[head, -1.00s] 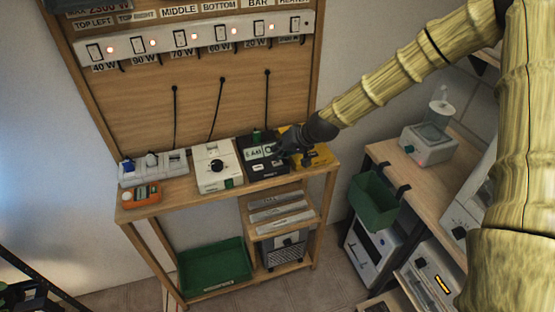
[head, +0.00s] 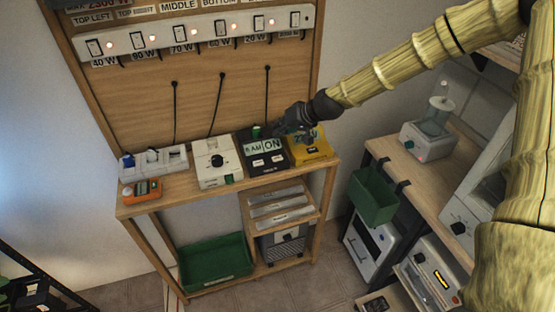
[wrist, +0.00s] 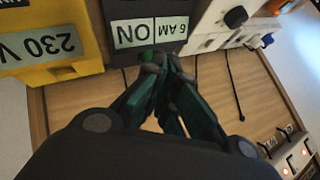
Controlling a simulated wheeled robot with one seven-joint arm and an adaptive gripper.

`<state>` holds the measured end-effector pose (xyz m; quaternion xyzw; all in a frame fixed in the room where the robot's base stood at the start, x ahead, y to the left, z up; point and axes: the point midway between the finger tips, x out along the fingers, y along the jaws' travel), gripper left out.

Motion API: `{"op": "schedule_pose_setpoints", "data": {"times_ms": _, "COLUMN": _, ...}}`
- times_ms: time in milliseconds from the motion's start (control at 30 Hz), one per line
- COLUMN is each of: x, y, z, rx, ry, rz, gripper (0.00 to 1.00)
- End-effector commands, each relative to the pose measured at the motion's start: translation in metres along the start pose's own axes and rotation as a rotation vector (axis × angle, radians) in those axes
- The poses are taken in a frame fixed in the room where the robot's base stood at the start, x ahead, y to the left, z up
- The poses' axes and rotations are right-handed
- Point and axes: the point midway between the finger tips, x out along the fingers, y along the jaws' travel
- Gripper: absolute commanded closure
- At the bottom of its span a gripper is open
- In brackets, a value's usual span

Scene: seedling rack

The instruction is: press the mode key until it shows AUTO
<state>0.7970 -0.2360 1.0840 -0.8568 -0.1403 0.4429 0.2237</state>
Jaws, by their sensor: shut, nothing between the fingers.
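The black timer box (head: 262,170) stands on the bench shelf between a white box and a yellow box. Its display (head: 272,145) reads "6 AM" on the left and "ON" on the right; in the wrist view the same display (wrist: 133,33) appears upside down. Two small pale keys (head: 267,162) sit below the display; their labels are too small to read, so I cannot tell which is the mode key. My gripper (head: 280,131) is shut and empty, above the back of the timer. In the wrist view its fingertips (wrist: 166,62) are close together near the timer's back edge, and the keys are hidden.
A white box with a dial (head: 208,178) stands left of the timer, and a yellow box (head: 312,155) marked "230 V" right of it. Black cords hang on the wooden back panel (head: 150,100). Lit switches (head: 180,34) run along the top.

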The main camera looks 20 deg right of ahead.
Motion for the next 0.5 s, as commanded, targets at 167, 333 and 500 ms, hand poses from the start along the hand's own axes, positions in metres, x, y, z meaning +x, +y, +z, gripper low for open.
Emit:
{"op": "schedule_pose_setpoints", "data": {"times_ms": 167, "x": 0.015, "y": 0.011, "z": 0.011, "rx": 0.001, "ry": -0.001, "rz": 0.0, "gripper": 1.0}}
{"op": "schedule_pose_setpoints", "data": {"times_ms": 333, "x": 0.028, "y": 0.021, "z": 0.021, "rx": 0.001, "ry": -0.001, "rz": 0.0, "gripper": 1.0}}
{"op": "schedule_pose_setpoints", "data": {"times_ms": 500, "x": 0.042, "y": 0.031, "z": 0.031, "rx": 0.001, "ry": -0.001, "rz": 0.001, "gripper": 1.0}}
